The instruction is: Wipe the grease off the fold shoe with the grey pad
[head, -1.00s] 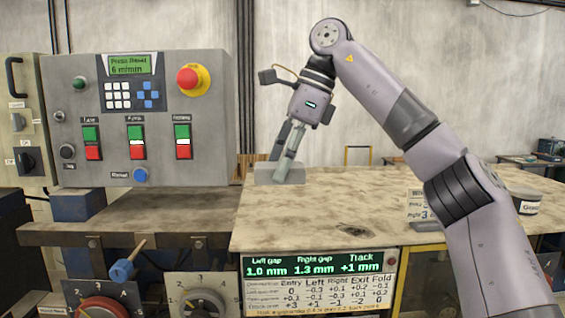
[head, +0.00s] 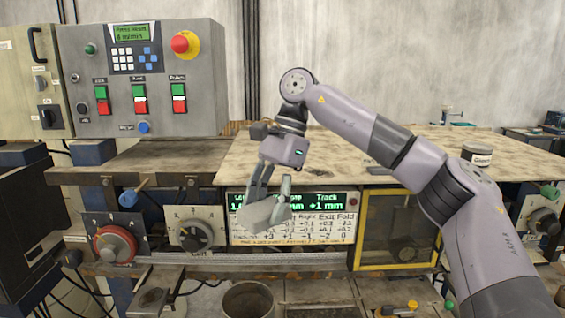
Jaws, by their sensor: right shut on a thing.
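My right gripper (head: 267,197) points down in front of the machine, before the gap display panel. It is shut on the grey pad (head: 264,217), a light grey piece that hangs tilted below the fingers and covers part of the panel. The pad is clear of the table top. I cannot make out the fold shoe or any grease on it for certain. My left gripper is out of the picture.
The control box (head: 140,80) stands at the left. Knobs (head: 115,243) line the front. A metal rail (head: 230,262) runs below, above an open bucket (head: 248,300).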

